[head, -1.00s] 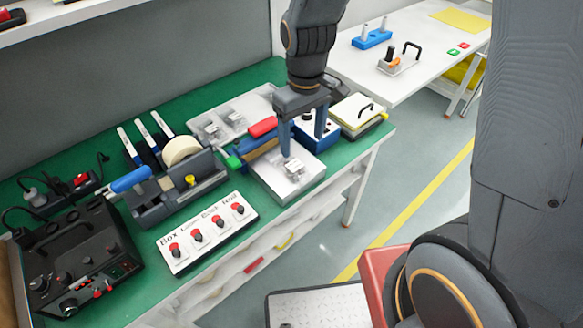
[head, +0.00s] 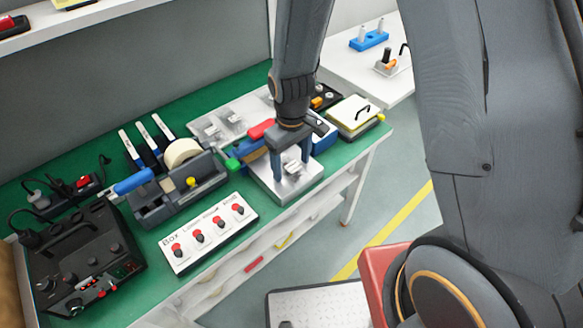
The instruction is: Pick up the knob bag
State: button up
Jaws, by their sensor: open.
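The knob bag (head: 293,167) is a small pale packet with dark bits, lying on a light metal tray (head: 290,190) at the front of the green bench. My gripper (head: 291,171) is over this tray, pointing down, with its two blue-grey fingers apart. The bag shows between the fingers, and I cannot tell whether they touch it. The gripper's palm and wrist are above the bag and hide part of the area behind it.
A red-and-blue tool with a green end (head: 255,140) lies close left of my gripper. A tape dispenser (head: 183,180) and a white panel with red knobs (head: 208,232) stand further left.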

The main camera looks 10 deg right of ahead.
jog(key=shift+f, duration=0.15)
jog(key=c, duration=1.2)
jog(key=shift+c, duration=0.2)
